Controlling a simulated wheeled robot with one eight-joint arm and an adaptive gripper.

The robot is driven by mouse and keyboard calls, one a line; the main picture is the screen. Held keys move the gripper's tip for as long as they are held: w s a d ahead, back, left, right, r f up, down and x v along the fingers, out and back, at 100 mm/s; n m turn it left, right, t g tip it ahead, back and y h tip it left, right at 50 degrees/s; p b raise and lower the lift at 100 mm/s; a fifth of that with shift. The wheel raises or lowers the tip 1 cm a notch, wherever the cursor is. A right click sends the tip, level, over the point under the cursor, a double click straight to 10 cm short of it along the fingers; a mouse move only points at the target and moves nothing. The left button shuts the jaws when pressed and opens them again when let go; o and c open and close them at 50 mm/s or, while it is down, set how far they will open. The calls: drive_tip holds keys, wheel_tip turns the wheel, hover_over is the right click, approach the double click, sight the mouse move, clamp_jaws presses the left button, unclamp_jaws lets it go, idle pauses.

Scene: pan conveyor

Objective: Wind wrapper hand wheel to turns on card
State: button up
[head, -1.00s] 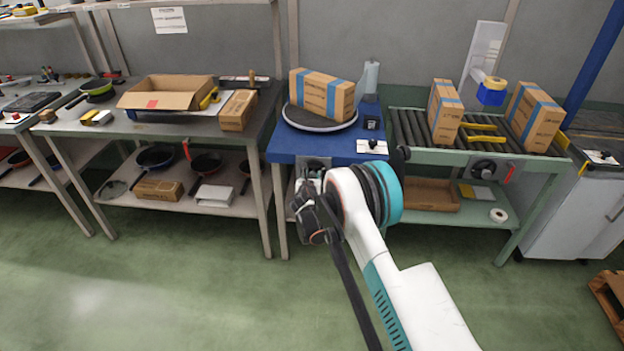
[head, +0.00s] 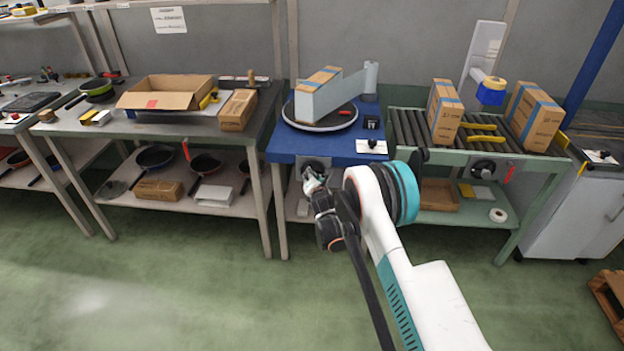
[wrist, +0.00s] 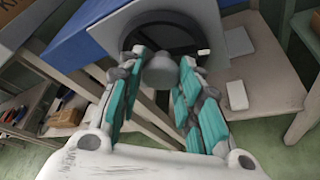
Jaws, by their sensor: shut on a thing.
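The wrapper hand wheel (head: 316,163) is a dark wheel on a grey plate at the front of the blue wrapper table (head: 283,148). In the wrist view the wheel's dark rim (wrist: 131,40) and its grey knob (wrist: 160,71) show. My gripper (wrist: 161,78) is closed around this knob; it shows in the head view (head: 313,182) low at the wheel. On the round turntable (head: 296,122) stands a carton (head: 324,76), its sides covered by pale film that stretches to the film roll (head: 370,78). A card on the wall (head: 168,19) has print too small to read.
A small black box (head: 371,123) and a white plate with a black knob (head: 372,146) are right of the turntable. A roller conveyor (head: 410,130) with two cartons stands at the right. A packing bench (head: 60,125) stands at the left. The floor in front is clear.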

drive_tip(key=m+y, duration=0.1)
drive_tip(key=m, duration=0.1)
drive_tip(key=m+t+y, duration=0.1)
drive_tip(key=m, duration=0.1)
drive_tip(key=shift+d+f+m, duration=0.1)
drive_tip(key=shift+f+m, duration=0.05)
drive_tip(key=shift+m, duration=0.15)
idle(0.5)
drive_tip(key=o, duration=1)
drive_tip(key=shift+o, duration=0.2)
drive_tip(key=shift+s, duration=0.1)
drive_tip(key=f+v, duration=0.1)
drive_tip(key=v, duration=0.6)
drive_tip(key=shift+s+r, duration=0.2)
drive_tip(key=shift+r, duration=0.15)
drive_tip(key=shift+d, duration=0.15)
